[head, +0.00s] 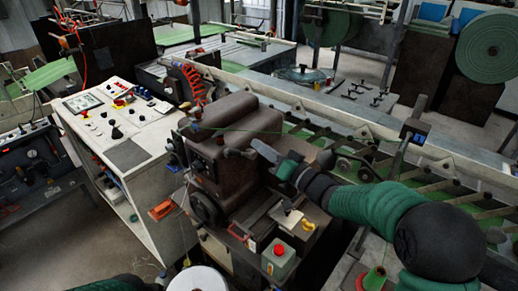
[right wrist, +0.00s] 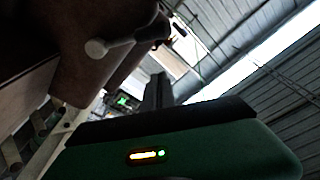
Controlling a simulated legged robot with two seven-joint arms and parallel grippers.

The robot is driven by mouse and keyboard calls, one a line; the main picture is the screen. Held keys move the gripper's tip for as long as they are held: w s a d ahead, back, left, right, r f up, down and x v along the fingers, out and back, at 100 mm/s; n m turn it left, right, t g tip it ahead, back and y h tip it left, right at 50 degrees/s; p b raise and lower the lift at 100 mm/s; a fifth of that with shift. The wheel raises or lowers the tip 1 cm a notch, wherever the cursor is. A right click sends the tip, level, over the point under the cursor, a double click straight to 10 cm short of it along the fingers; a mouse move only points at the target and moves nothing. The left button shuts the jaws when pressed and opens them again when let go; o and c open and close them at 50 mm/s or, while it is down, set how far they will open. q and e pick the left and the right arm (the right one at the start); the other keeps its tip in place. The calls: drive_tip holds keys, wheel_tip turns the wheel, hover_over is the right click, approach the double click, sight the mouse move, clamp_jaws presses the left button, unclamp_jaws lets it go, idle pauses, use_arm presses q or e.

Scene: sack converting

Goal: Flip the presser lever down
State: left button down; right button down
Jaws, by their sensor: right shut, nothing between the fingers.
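The brown sewing machine head (head: 235,125) stands in the middle of the head view. A short grey lever with a rounded end (head: 236,153), which looks like the presser lever, sticks out from its near right side. In the right wrist view the lever (right wrist: 97,48) juts from the brown housing at upper left, its rounded end toward the camera. My right gripper (head: 262,148) is shut and empty, its tips just right of the lever; contact cannot be told. Its dark fingers (right wrist: 158,90) point up in the right wrist view, right of the lever. My left gripper is out of view.
A white control cabinet (head: 130,155) stands left of the machine. A red button box (head: 279,258) and a white thread cone (head: 198,279) are in front. A conveyor with green sacking (head: 350,148) runs behind and to the right.

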drive_tip(key=w+a+f+p, duration=0.2)
drive_tip(key=w+a, duration=0.1)
drive_tip(key=a, duration=0.2)
drive_tip(key=shift+a+f, duration=0.2)
drive_tip(key=shift+a, duration=0.1)
drive_tip(key=shift+w, duration=0.1)
drive_tip(key=shift+f, duration=0.1)
drive_tip(key=f+n+b, duration=0.2)
drive_tip(key=n+b, duration=0.1)
drive_tip(key=b, duration=0.1)
drive_tip(key=s+a+f+n+y+b, duration=0.1)
drive_tip(key=f+n+b, duration=0.1)
drive_tip(key=b, duration=0.2)
drive_tip(key=s+a+f+n+g+b, duration=0.1)
drive_tip(key=f+n+b, duration=0.1)
drive_tip(key=n+b, duration=0.1)
drive_tip(key=shift+s+a+f+n+b, duration=0.2)
drive_tip(key=shift+a+f+n+b, duration=0.1)
drive_tip(key=shift+b, duration=0.5)
drive_tip(key=shift+f+n+y+b, duration=0.3)
drive_tip(key=shift+f+n+b, duration=0.3)
drive_tip(key=shift+n+b, duration=0.3)
drive_tip(key=shift+f+b, duration=0.3)
